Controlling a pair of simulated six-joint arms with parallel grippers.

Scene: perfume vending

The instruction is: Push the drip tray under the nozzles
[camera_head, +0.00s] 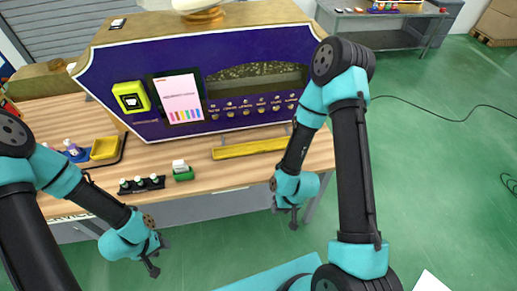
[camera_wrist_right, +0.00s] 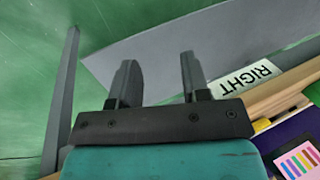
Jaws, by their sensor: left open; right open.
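The drip tray (camera_head: 250,148) is a long yellow strip on the wooden table, in front of the purple vending machine (camera_head: 205,85). A row of nozzles (camera_head: 245,105) runs along the machine's lower front, above and behind the tray. The tray's right end is partly hidden behind my right arm. My left gripper (camera_head: 153,262) is open and empty, in front of the table's front edge at left. My right gripper (camera_head: 293,218) is open and empty, below and in front of the table edge; its two fingers also show apart in the right wrist view (camera_wrist_right: 158,75).
A black rack of small bottles (camera_head: 141,184) and a green-and-white block (camera_head: 182,171) stand near the table's front edge. A yellow bin (camera_head: 105,148) is at left. A "RIGHT" label (camera_wrist_right: 245,78) marks the table edge. Bare wood lies in front of the tray.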

